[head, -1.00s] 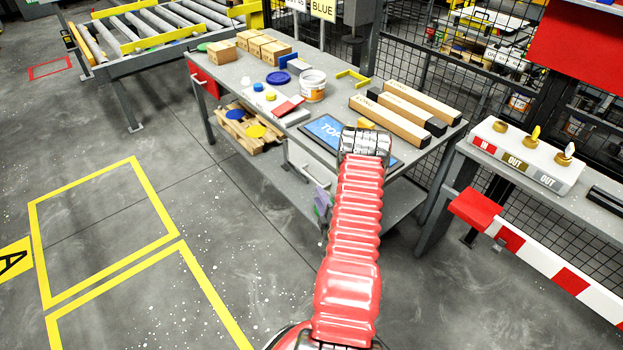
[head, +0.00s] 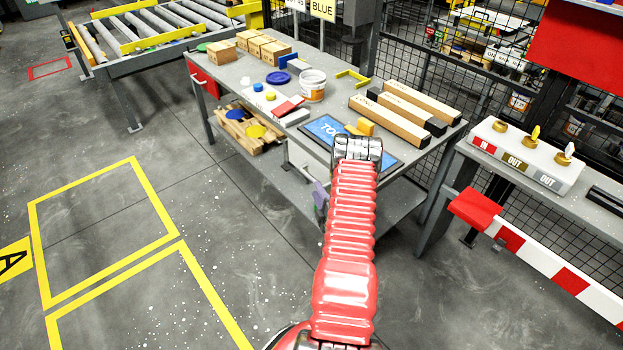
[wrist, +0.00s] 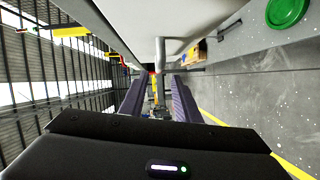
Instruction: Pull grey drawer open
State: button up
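The grey drawer (head: 308,162) is under the right part of the workbench, with a pale front; it looks closed. In the wrist view its pale front (wrist: 125,18) fills the upper middle, and its grey bar handle (wrist: 160,52) stands out from it. My gripper (wrist: 158,82) is open, with its two purple-grey fingers apart and the handle bar lined up between them. I cannot tell whether either finger touches the bar. In the head view my gripper (head: 320,196) is small, close in front of the drawer, and partly hidden by my red arm.
The workbench (head: 232,75) carries cartons, a white pail (head: 312,85), a blue-screened panel (head: 326,130) and long boxes. A red drawer (head: 203,82) is at its left end. A pallet (head: 250,138) lies on the lower shelf. The floor in front is clear.

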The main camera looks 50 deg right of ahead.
aim_at(311, 178)
jog(key=x, duration=0.9)
jog(key=shift+a, duration=0.1)
grip_shut()
dwell(0.4)
jog(key=shift+s, duration=0.15)
